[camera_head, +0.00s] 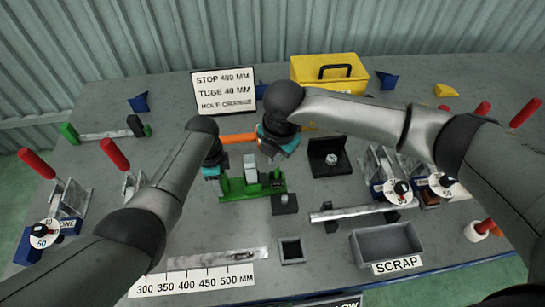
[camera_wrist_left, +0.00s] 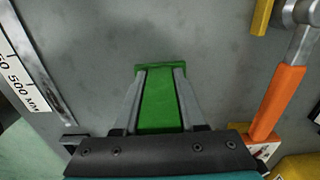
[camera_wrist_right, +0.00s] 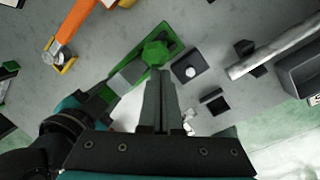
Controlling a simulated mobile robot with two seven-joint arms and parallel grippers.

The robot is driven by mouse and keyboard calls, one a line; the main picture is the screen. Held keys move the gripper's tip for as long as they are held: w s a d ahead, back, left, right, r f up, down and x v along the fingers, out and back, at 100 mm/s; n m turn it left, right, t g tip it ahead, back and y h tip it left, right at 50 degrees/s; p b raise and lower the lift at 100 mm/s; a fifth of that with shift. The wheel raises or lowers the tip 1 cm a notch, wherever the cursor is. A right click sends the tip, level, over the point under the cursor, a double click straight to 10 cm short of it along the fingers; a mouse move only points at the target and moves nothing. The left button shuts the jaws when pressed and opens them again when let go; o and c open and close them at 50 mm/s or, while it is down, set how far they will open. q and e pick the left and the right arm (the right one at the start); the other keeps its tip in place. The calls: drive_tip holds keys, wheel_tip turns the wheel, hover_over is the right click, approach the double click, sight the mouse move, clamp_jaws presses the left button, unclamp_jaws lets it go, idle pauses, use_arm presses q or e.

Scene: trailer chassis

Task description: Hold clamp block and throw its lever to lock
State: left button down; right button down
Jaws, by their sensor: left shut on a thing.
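The green clamp block (camera_head: 265,190) stands mid-table with an upright grey piece on it. My left gripper (camera_head: 214,172) is at its left end. In the left wrist view, the two fingers of my left gripper (camera_wrist_left: 160,75) are shut on a green part (camera_wrist_left: 160,105). My right gripper (camera_head: 274,150) is above and behind the block. In the right wrist view, the fingers of my right gripper (camera_wrist_right: 160,75) are together with nothing between them. Their tips are by a green hexagonal knob (camera_wrist_right: 155,52), which is likely the lever's end; whether they touch it I cannot tell.
An orange-handled tool (camera_head: 238,138) lies behind the block. A black bracket (camera_head: 329,168) and a small dark block (camera_head: 285,208) are on its right. The scrap bin (camera_head: 388,240), a metal tube (camera_head: 350,212) and a ruler strip (camera_head: 190,282) are in front. Red-handled clamps (camera_head: 60,200) stand at both sides.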

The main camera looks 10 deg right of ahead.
drive_tip(key=d+f+y, duration=0.4)
drive_tip(key=d+y, duration=0.3)
drive_tip(key=d, duration=0.4)
drive_tip(key=shift+w+d+f+m, duration=0.15)
drive_tip(key=shift+d+f+m, duration=0.1)
drive_tip(key=shift+m, duration=0.15)
drive_tip(key=shift+a, duration=0.2)
drive_tip(key=shift+a+f+y, duration=0.15)
drive_tip(key=shift+a+y, duration=0.15)
drive_tip(key=shift+a, duration=0.4)
